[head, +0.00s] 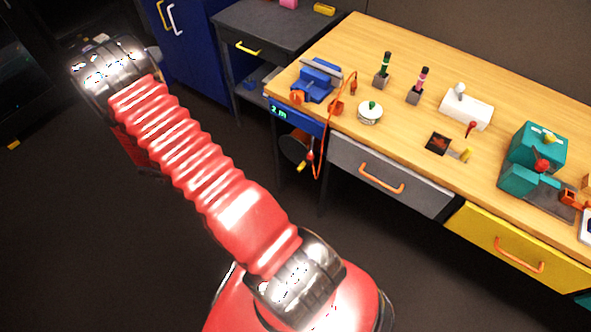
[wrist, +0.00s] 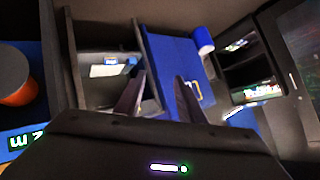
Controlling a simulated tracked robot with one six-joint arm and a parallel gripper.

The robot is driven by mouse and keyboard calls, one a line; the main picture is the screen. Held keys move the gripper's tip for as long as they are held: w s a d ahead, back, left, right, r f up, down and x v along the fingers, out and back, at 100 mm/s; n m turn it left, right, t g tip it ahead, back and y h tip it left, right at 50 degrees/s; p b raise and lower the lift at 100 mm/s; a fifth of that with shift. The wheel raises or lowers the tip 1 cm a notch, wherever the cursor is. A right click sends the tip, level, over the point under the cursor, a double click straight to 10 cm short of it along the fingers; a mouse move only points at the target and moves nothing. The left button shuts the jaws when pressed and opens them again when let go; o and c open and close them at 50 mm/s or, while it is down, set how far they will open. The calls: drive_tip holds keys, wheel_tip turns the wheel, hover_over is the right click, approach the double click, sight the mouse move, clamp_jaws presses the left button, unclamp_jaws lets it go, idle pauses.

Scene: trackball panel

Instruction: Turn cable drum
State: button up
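The cable drum (head: 293,147) hangs under the left end of the workbench, a dark round shape partly in shadow. A small red and yellow part (head: 306,161) shows at its front; I cannot tell its exact form. An orange cable (head: 319,150) runs from the bench top down beside it. Above the drum is a blue panel with a lit display (head: 279,110) reading 2 m. The display also shows, turned over, in the wrist view (wrist: 26,140). My gripper (wrist: 158,92) has two dark fingers apart with nothing between them. The gripper is not discernible in the head view.
The wooden bench top (head: 395,85) carries a blue vise (head: 316,82), a teal machine (head: 535,150) and several small items. A grey drawer (head: 385,175) and a yellow drawer (head: 520,245) face me. A blue cabinet (head: 193,40) stands behind.

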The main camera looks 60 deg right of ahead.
drive_tip(key=s+d+f+m+g+h, duration=0.25)
drive_tip(key=s+d+f, duration=0.25)
drive_tip(key=s+f, duration=0.35)
drive_tip(key=m+g+h, duration=0.1)
drive_tip(key=g+h, duration=0.5)
drive_tip(key=g, duration=0.1)
approach(299, 169)
drive_tip(key=a+f, duration=0.1)
drive_tip(key=a, duration=0.2)
drive_tip(key=shift+w+f, duration=0.1)
drive_tip(key=shift+w, duration=0.25)
drive_tip(key=shift+d, duration=0.1)
drive_tip(key=shift+s+d, duration=0.35)
drive_tip(key=shift+d, duration=1.9)
drive_tip(key=shift+s+d, duration=0.35)
drive_tip(key=shift+d, duration=1.85)
drive_tip(key=shift+s+d, duration=0.35)
drive_tip(key=shift+d, duration=1.9)
clamp_jaws()
